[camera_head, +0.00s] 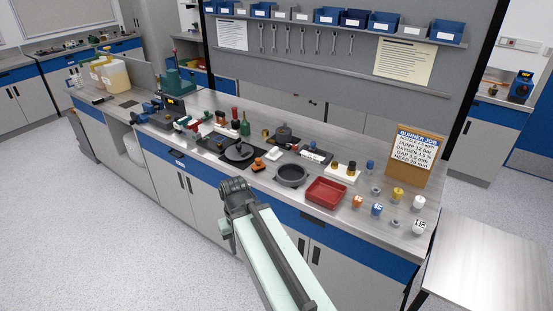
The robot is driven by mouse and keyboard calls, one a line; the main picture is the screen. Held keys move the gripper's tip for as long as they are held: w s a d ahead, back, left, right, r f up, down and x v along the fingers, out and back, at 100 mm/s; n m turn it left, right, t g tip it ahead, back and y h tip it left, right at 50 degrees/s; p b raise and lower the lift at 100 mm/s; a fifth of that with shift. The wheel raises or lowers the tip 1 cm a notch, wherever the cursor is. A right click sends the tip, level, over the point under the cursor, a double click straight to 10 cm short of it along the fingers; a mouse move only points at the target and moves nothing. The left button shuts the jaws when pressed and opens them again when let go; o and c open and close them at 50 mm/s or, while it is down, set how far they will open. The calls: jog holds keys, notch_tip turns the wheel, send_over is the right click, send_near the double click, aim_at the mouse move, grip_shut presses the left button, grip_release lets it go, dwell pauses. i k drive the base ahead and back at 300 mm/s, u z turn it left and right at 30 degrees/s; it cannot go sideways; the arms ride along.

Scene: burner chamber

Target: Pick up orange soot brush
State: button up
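A small orange object (258,165), which looks like the orange soot brush, lies on the grey bench top near the front edge. It sits between a dark round lidded part and a black round pan, and its details are too small to make out. My arm reaches up from the bottom of the view. My gripper (234,186) is at its far end, in front of the bench and below left of the orange object in the picture. It appears apart from the object. Its fingers cannot be made out clearly.
The black pan (291,175) and a red tray (326,192) stand right of the orange object. The dark lidded part (239,152) is at its left. Several small jars and caps stand farther right, before a job board (414,158). A bare metal table (487,265) stands at lower right.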

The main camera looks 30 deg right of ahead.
aim_at(258, 166)
jog(key=z, duration=0.2)
jog(key=i, duration=0.9)
jog(key=u, duration=0.5)
jog(key=i, duration=0.65)
jog(key=u, duration=0.7)
